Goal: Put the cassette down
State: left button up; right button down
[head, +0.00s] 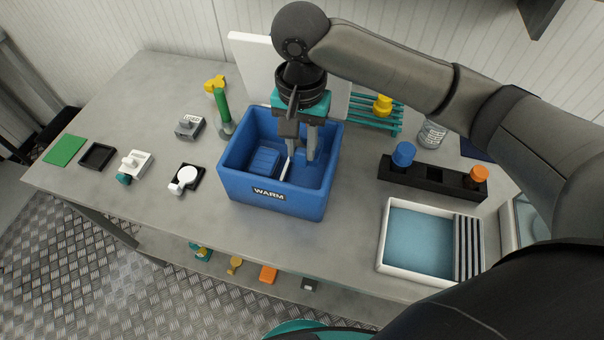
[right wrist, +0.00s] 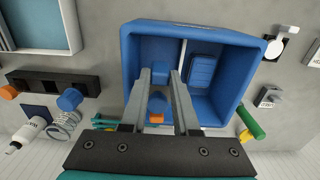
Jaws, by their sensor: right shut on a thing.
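My right gripper (head: 302,148) reaches down into the blue bin marked WARM (head: 268,196). That ribbed block also shows in the head view (head: 264,163). The fingers hide the held cassette in the head view. I cannot tell whether it touches the bin floor. My left gripper is out of view.
Right of the bin are a black holder (head: 434,178) with blue and orange knobs and a white tray (head: 384,252) with a blue inside. A green-handled tool (head: 221,103) stands close to the bin's left back corner.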

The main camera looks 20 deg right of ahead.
notch_tip(320, 180, down, 7)
jog(key=shift+f+b, duration=0.1)
jog(key=shift+b, duration=0.65)
notch_tip(320, 180, down, 3)
jog(key=shift+w+d+r+b, duration=0.1)
jog(key=shift+w+b, duration=0.05)
jog(key=shift+b, duration=0.3)
jog(key=c, duration=0.7)
grip_release()
jog(key=shift+o, duration=0.2)
notch_tip(320, 180, up, 12)
jog(key=p, duration=0.3)
